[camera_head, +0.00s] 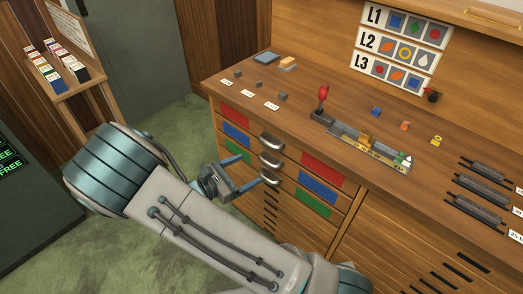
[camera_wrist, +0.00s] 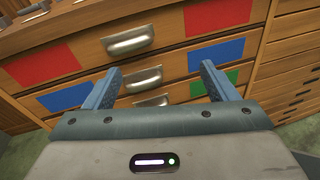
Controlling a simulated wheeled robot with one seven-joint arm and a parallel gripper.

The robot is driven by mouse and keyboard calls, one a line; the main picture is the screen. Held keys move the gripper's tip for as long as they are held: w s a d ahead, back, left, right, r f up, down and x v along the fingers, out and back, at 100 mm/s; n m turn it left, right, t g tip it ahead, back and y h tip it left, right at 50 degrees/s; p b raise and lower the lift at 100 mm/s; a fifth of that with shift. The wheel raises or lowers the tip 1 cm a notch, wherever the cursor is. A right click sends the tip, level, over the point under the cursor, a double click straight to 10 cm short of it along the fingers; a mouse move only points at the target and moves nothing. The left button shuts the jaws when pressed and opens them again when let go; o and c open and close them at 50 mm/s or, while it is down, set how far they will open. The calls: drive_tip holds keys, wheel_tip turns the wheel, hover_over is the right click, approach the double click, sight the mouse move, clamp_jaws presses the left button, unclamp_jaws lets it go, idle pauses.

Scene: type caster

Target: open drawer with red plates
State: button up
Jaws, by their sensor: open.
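The top drawer with red plates (camera_head: 324,169) is closed in the wooden cabinet, one plate on each side of its silver cup handle (camera_head: 271,142). In the wrist view its left red plate (camera_wrist: 43,65), right red plate (camera_wrist: 217,14) and handle (camera_wrist: 128,41) show near the top. My gripper (camera_head: 243,176) is open and empty in front of the drawer column, apart from the handles. In the wrist view, its fingers (camera_wrist: 161,69) frame the blue-plated drawer's handle (camera_wrist: 143,80); the red drawer's handle is higher and slightly left.
Closed drawers with blue plates (camera_head: 316,187) and green plates (camera_head: 312,204) lie below. The cabinet top (camera_head: 290,115) holds a red-knobbed lever device (camera_head: 322,97), small parts and dark racks (camera_head: 482,180). A card stand (camera_head: 62,85) is at left. Green floor (camera_head: 172,127) is open before the cabinet.

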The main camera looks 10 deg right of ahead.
drive_tip(key=w+a+f+n+t, duration=0.1)
drive_tip(key=a+f+n+t, duration=0.1)
drive_tip(key=a+n+t, duration=0.1)
approach(266, 145)
drive_tip(key=p+x, duration=0.1)
drive_tip(key=x, duration=0.7)
drive_tip(key=shift+r, duration=0.1)
drive_tip(key=shift+s, duration=0.1)
drive_tip(key=shift+c, duration=0.2)
